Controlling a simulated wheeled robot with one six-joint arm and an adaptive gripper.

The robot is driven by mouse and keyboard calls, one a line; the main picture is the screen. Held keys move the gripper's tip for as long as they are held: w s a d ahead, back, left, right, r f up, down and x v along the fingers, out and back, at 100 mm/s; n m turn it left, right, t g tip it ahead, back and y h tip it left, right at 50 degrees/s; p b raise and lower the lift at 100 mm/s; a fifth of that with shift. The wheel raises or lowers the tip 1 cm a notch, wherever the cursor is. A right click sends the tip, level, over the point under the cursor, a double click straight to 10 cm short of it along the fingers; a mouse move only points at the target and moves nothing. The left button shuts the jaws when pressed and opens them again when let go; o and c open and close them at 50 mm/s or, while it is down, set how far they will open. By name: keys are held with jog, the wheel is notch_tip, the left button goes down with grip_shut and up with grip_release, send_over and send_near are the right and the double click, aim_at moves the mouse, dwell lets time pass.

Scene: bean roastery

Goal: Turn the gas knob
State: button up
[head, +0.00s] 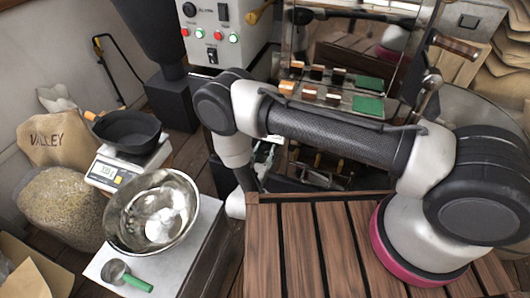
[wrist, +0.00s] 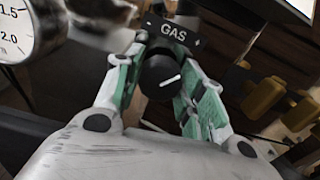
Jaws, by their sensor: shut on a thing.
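The gas knob (wrist: 160,75) is round and black with a white pointer line, and sits just below a dark plate lettered GAS (wrist: 172,32) in the wrist view. The pointer line slants, its right end higher than its left. My gripper (wrist: 165,90) has its two green-padded fingers on either side of the knob and is shut on it. In the head view my arm reaches down past the wooden top, and the knob is hidden behind the arm.
A round gauge (wrist: 22,30) is at the upper left of the wrist view, and yellow-brown parts (wrist: 265,97) lie to the right. In the head view, a steel bowl (head: 120,212), a scale (head: 104,172) with a black pan (head: 128,131), and a control panel (head: 222,22) stand near the arm.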

jog(key=n, duration=0.4)
jog(key=shift+n, duration=2)
jog(key=o, duration=1)
jog(key=shift+s, duration=0.1)
